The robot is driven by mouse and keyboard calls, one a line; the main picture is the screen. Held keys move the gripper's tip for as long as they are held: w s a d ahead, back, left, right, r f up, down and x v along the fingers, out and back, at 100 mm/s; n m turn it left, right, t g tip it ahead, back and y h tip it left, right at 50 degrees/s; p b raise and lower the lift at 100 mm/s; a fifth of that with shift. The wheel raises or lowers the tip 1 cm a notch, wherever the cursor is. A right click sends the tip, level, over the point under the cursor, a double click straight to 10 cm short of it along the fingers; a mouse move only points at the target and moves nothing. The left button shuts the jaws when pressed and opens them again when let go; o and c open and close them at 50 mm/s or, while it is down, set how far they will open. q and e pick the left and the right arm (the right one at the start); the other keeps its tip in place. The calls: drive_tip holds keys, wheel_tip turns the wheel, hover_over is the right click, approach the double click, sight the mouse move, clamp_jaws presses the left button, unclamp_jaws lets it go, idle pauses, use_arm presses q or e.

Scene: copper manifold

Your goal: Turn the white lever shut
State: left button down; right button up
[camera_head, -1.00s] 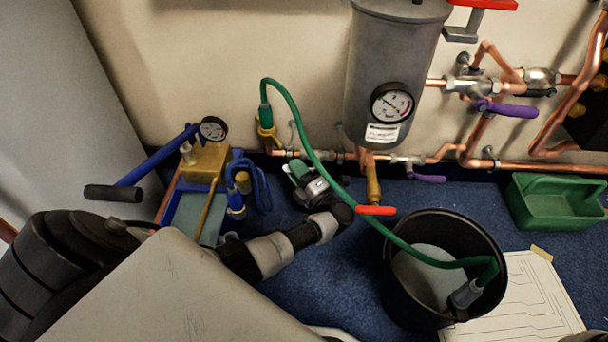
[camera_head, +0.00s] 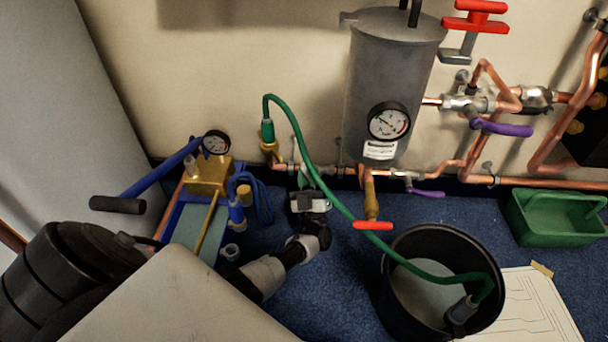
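I cannot make out a white lever for certain; the pipe near my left gripper (camera_head: 304,182) is partly hidden by that gripper and the green hose. My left arm comes in from the lower left. Its gripper points up toward the low copper pipe (camera_head: 323,169), just left of the green hose (camera_head: 317,177). Whether it touches the pipe or a valve there is unclear, and its fingers are too small and covered to read. A red-handled drain valve (camera_head: 372,226) hangs below the grey tank (camera_head: 392,75). Purple levers sit on the pipes (camera_head: 502,128) to the right. My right gripper is out of view.
A black bucket (camera_head: 395,300) holding the hose end stands right of my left arm. A blue hand pump (camera_head: 165,170) with a brass block stands to the left. A green tray (camera_head: 555,233) and a paper drawing (camera_head: 540,310) lie at the right. Blue carpet is free between arm and bucket.

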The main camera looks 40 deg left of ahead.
use_arm(q)
drive_tip(key=m+t+h, duration=0.2)
drive_tip(key=m+h, duration=0.1)
drive_tip(key=m, duration=0.1)
drive_tip(key=d+m+t+h+p, duration=0.1)
drive_tip(key=m+h, duration=0.2)
drive_tip(key=m, duration=0.1)
drive_tip(key=w+m+t+h, duration=0.1)
drive_tip(key=m+t+h, duration=0.1)
drive_tip(key=m+h, duration=0.2)
drive_tip(key=shift+w+d+r+t, duration=0.1)
drive_tip(key=shift+d+r+t, duration=0.1)
drive_tip(key=shift+d+t, duration=0.15)
drive_tip(key=shift+d+m+h, duration=0.15)
drive_tip(key=shift+m+h, duration=0.25)
drive_tip(key=shift+h, duration=0.1)
drive_tip(key=c, duration=1)
unclamp_jaws()
drive_tip(key=shift+w+d, duration=0.1)
drive_tip(key=shift+c, duration=0.2)
drive_tip(key=v, duration=1.1)
